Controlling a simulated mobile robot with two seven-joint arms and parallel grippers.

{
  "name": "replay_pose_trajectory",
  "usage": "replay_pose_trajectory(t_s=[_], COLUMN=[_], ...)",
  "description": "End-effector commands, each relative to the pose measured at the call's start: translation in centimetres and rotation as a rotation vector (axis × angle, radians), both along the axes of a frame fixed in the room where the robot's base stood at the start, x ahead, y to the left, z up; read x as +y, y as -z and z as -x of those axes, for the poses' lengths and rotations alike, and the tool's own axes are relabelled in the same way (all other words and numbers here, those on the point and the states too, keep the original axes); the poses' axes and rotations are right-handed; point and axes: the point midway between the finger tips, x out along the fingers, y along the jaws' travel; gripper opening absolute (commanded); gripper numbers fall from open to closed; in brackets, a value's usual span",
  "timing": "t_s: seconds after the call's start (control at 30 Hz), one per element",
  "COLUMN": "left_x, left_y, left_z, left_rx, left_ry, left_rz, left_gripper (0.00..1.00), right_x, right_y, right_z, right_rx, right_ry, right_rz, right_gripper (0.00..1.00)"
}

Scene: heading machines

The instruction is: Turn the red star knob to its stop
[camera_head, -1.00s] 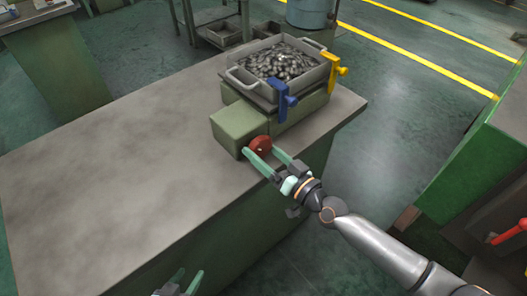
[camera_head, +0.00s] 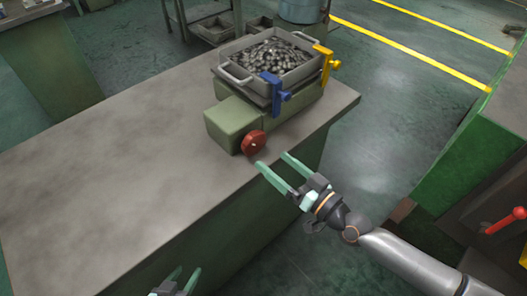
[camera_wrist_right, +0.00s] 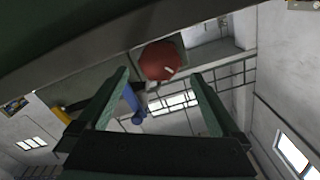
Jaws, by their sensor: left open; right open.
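The red star knob (camera_head: 254,143) sits on the front face of the green machine block (camera_head: 233,121) on the bench. It has a small white mark on its face. My right gripper (camera_head: 273,166) is open and empty, just in front of the knob and to its lower right, apart from it. In the right wrist view the knob (camera_wrist_right: 161,61) shows beyond the open fingers (camera_wrist_right: 160,84), between them and a little above their tips. My left gripper (camera_head: 178,280) is open at the bottom edge of the head view, far from the knob and partly cut off.
A grey tray (camera_head: 232,77) of metal parts sits on the machine, with a blue clamp (camera_head: 275,92) and a yellow clamp (camera_head: 325,62) at its side. The bench top (camera_head: 90,180) is clear to the left. A green machine with a red lever (camera_head: 507,220) stands at the right.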

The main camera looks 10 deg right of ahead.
Motion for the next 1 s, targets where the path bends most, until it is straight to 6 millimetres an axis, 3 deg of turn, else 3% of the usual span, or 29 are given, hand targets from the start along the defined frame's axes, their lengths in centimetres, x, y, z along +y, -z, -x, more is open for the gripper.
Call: replay_pose_trajectory(t_s=[0.1,0.3,0.77,0.87,1.0], left_x=[0.0,0.0,0.0,0.0,0.0], left_y=[0.4,0.6,0.6,0.6,0.6], left_z=[0.0,0.0,0.0,0.0,0.0], left_rx=[0.000,0.000,0.000,0.000,0.000], left_ry=[0.000,0.000,0.000,0.000,0.000], left_rz=[0.000,0.000,0.000,0.000,0.000], left_gripper=[0.50,0.50,0.50,0.50,0.50], right_x=[-1.5,-3.0,-3.3,-2.8,-1.8], right_y=[0.3,0.2,0.1,0.8,3.8], right_z=[2.1,4.0,4.6,5.0,6.3], right_rx=[0.002,0.001,0.001,0.007,0.041], right_ry=[-0.002,0.000,0.000,-0.003,0.010], right_rz=[0.004,0.002,0.001,0.016,0.102], right_gripper=[1.00,1.00,1.00,1.00,1.00])
